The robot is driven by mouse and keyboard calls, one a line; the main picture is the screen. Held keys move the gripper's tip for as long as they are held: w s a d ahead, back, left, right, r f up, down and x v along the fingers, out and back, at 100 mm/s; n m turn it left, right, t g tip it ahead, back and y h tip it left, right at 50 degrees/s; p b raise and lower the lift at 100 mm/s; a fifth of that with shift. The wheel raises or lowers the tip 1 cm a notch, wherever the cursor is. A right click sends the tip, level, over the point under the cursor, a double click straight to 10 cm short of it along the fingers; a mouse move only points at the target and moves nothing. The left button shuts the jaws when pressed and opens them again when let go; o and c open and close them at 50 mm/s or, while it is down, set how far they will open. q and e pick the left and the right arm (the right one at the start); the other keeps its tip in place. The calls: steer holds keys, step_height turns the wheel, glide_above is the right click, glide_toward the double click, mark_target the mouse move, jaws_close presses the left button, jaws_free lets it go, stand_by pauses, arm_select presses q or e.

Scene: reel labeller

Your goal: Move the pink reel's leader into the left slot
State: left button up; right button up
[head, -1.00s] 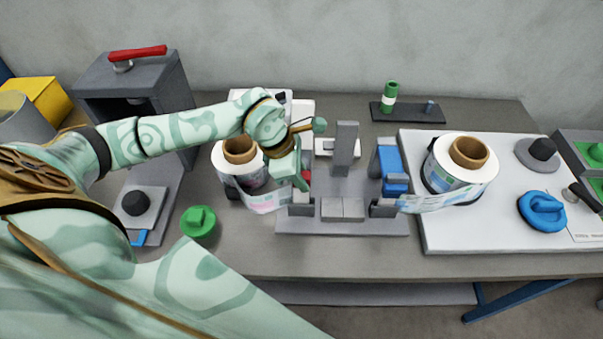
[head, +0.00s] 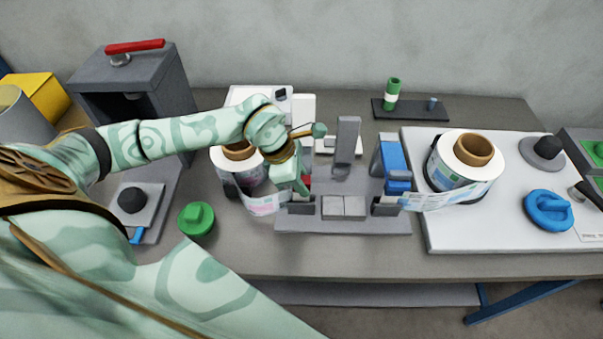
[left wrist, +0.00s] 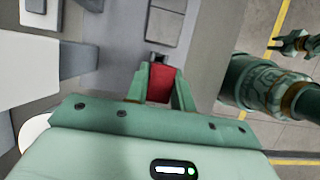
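The pink reel (head: 226,170) is a white roll with a brown core, standing left of the grey fixture (head: 345,226). Its pink-printed leader (head: 264,205) curves right to the fixture's left side. My left gripper (head: 303,188) is just above the dark block (head: 302,205) by the left slot. A notched dark block lies just beyond the fingertips. Whether the leader is in the slot is hidden.
Another reel (head: 462,175) stands on a white board (head: 440,235), its leader reaching the fixture's right side by a blue block (head: 391,155). A grey post (head: 346,140) rises mid-fixture. A green knob (head: 196,219) sits at front left. The front table strip is clear.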

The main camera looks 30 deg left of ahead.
arm_select(q)
steer(key=o, duration=0.4)
steer(key=shift+o, duration=0.2)
steer(key=v, duration=1.6)
steer(key=shift+r+p, duration=0.2)
steer(key=shift+p, duration=0.2)
